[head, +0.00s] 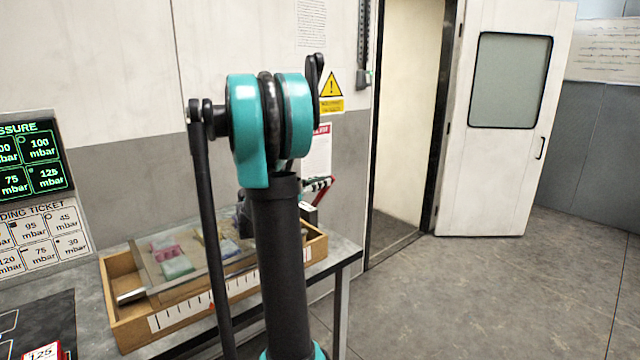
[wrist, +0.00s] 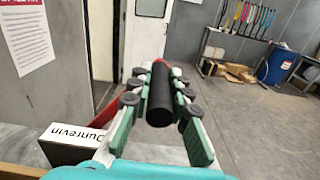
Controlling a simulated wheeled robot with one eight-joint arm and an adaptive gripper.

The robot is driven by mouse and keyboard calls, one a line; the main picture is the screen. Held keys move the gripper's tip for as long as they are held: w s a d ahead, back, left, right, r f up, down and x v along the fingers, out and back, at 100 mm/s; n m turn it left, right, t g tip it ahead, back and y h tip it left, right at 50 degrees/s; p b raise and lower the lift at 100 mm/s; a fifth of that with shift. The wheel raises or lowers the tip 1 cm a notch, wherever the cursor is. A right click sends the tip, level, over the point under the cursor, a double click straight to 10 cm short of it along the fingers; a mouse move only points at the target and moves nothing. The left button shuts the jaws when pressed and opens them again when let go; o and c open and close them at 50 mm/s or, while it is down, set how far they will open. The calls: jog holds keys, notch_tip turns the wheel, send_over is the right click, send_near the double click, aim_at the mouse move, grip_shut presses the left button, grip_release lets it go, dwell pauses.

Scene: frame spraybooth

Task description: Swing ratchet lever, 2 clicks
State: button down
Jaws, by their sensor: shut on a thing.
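My gripper (wrist: 160,84) is shut on a black cylindrical grip (wrist: 160,104), with a finger on each side of it in the wrist view. The grip appears to be the handle of the ratchet lever. A red bar (wrist: 118,108), seemingly part of that lever, shows behind the left fingers. In the head view a red lever part (head: 322,191) shows just right of my arm, above the bench's far end. My arm hides most of the gripper and the ratchet there. The ratchet's pivot and teeth are not visible.
A wooden tray (head: 120,318) with small blocks sits on the bench (head: 348,262). A doorway and open white door (head: 490,180) stand behind. The floor at right (head: 480,300) is clear.

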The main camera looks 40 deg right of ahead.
jog(key=shift+w, duration=0.1)
jog(key=w+r+n, duration=0.2)
jog(key=w+n, duration=0.1)
jog(key=w, duration=0.3)
jog(key=w+a+r+n, duration=0.1)
jog(key=w+n, duration=0.2)
jog(key=w, duration=0.3)
jog(key=shift+r, duration=0.4)
jog(key=c, duration=1.6)
grip_release()
jog(key=shift+w, duration=0.1)
jog(key=shift+o, duration=0.9)
jog(key=s+a, duration=0.1)
jog(key=a, duration=1.1)
